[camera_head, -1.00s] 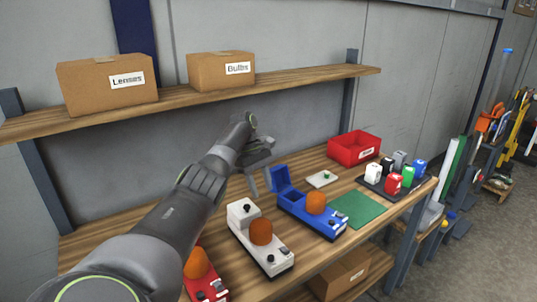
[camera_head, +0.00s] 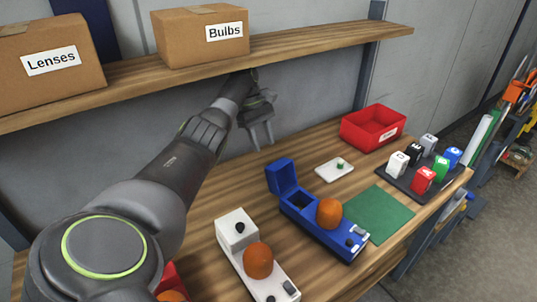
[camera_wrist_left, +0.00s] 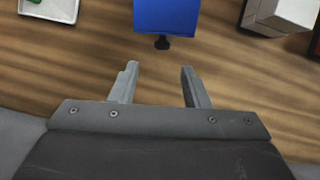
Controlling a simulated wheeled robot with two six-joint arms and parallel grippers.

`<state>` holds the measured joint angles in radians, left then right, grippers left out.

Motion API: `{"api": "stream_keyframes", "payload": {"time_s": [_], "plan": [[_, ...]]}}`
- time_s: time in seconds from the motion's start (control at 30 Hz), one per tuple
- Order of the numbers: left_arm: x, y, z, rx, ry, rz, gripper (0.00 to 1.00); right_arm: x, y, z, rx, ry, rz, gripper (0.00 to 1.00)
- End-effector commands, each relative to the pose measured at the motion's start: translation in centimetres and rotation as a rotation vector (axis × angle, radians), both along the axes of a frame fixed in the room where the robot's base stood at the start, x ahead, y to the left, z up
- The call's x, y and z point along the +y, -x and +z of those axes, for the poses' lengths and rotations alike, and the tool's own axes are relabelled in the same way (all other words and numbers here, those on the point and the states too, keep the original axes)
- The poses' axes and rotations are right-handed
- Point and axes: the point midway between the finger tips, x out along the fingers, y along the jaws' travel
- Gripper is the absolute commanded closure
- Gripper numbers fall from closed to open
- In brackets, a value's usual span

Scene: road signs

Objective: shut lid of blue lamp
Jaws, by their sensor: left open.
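The blue lamp (camera_head: 315,228) lies on the wooden bench, with an orange dome (camera_head: 329,213) on its body. Its blue lid (camera_head: 281,176) stands raised at the far end, showing an open dark compartment. My left gripper (camera_head: 261,144) is open and empty, behind and slightly left of the raised lid, and apart from it. In the left wrist view, the blue lid (camera_wrist_left: 167,15) is at the top centre, ahead of the open fingers (camera_wrist_left: 158,85), with a dark knob (camera_wrist_left: 162,43) at its edge. My right gripper is not in view.
A white lamp (camera_head: 248,250) stands left of the blue one. A white plate (camera_head: 328,172), a red bin (camera_head: 372,128), a green mat (camera_head: 385,215) and a dark tray of colored blocks (camera_head: 408,180) are to the right. A shelf with boxes (camera_head: 202,38) hangs above my arm.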

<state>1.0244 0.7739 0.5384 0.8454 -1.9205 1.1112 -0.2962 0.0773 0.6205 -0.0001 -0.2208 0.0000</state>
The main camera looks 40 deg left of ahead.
Motion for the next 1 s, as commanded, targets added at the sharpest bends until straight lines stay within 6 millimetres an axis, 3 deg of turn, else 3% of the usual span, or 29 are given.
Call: {"api": "stream_keyframes", "payload": {"time_s": [0.4,0.8,1.0], "plan": [[-2.4,0.3,-5.4,0.001,0.001,-0.001,0.58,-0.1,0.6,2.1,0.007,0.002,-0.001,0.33],[-2.7,0.4,-6.4,0.0,0.0,-0.001,0.58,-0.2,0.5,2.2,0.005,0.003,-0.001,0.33],[-2.7,0.4,-6.4,0.0,0.0,-0.001,0.82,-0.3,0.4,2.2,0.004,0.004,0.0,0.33]]}}
